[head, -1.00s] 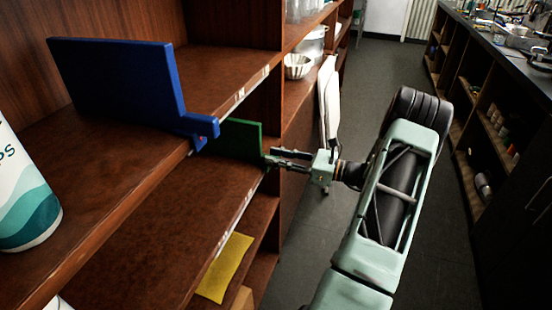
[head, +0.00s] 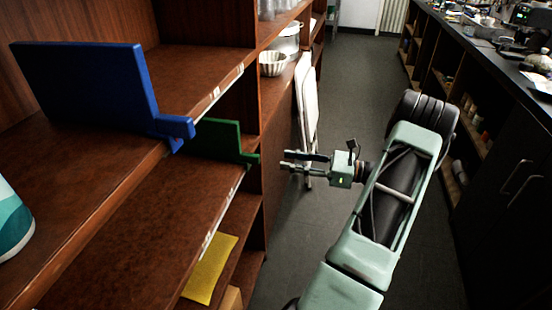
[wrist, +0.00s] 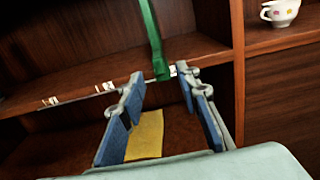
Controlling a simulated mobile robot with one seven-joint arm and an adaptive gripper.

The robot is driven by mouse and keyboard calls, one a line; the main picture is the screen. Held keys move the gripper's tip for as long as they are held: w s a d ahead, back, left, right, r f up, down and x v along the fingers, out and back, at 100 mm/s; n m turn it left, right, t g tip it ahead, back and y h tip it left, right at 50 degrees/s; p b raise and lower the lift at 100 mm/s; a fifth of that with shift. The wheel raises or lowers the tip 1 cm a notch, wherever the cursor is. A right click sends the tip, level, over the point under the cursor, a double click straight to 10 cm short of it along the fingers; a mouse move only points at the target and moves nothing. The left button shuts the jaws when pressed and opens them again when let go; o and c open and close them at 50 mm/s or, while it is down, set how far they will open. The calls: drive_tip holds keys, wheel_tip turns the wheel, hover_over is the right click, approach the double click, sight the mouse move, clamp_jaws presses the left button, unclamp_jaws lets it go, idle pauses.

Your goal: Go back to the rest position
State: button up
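My gripper (head: 290,161) is open and empty in the head view, in the aisle just right of the shelf unit. Its two fingers also show apart in the wrist view (wrist: 165,108), with nothing between them but the shelf behind. A green divider (head: 222,139) stands on the middle shelf, with its end jutting past the shelf edge toward my gripper. A gap shows between the divider and my fingertips. The green divider also shows in the wrist view (wrist: 153,40), above and beyond the fingers.
A blue divider (head: 85,88) stands on the upper shelf. A yellow sheet (head: 210,268) lies on a lower shelf. A white folded panel (head: 307,112) stands behind my gripper. A dark counter (head: 500,70) runs along the right. The aisle floor (head: 350,75) between is clear.

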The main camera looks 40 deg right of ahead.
drive_tip(key=shift+s+d, duration=0.35)
drive_tip(key=shift+s, duration=0.05)
drive_tip(key=shift+a, duration=0.1)
